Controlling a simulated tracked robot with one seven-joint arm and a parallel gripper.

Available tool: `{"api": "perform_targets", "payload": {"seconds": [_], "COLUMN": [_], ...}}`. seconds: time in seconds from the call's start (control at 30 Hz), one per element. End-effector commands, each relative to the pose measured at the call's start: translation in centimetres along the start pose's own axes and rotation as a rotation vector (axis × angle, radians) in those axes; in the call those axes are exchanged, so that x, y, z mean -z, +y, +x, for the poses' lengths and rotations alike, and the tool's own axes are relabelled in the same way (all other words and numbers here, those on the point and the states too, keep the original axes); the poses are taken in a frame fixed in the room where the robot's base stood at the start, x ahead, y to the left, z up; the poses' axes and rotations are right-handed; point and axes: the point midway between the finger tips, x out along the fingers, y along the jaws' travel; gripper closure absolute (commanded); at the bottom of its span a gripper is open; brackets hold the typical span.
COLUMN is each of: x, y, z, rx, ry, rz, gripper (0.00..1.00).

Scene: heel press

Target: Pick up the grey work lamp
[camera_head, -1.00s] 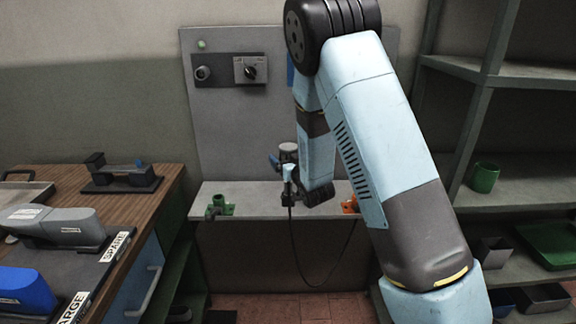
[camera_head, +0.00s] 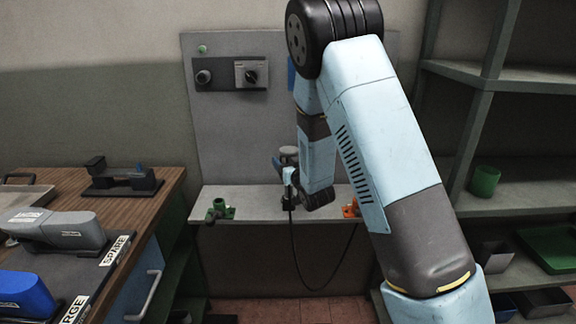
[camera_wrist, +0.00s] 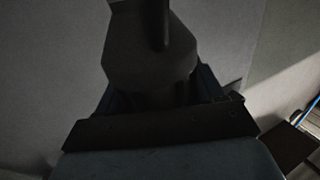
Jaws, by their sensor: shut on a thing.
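The grey work lamp (camera_head: 289,152) shows at the middle of the head view, upright over the wall shelf, partly hidden by my wrist. In the wrist view the lamp (camera_wrist: 150,50) is a dark, dim shape rising between my fingers. My gripper (camera_head: 281,166) is shut on it; the exact contact is too dark and small to see. A black cable hangs from below it in a loop in front of the shelf's front. I cannot tell whether the lamp's foot touches the shelf.
The wall shelf (camera_head: 250,192) carries a green clamp-like fitting (camera_head: 219,210) at left and an orange one (camera_head: 350,209) at right. A wooden bench (camera_head: 60,182) with tools stands left. A grey rack (camera_head: 530,195) with a green cup (camera_head: 484,181) stands right.

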Motion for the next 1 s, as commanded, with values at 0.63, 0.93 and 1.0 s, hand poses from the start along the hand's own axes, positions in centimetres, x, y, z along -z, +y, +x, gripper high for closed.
{"api": "perform_targets", "payload": {"seconds": [0.63,0.93,1.0], "x": [8.6,11.1,11.5], "y": [-0.5,-1.2,-1.3], "z": [-4.7,-10.0,-10.9], "rx": [-0.001,-0.001,-0.001], "ry": [0.005,0.003,0.003], "rz": [0.001,0.001,0.001], "gripper": [0.69,0.69,0.69]}}
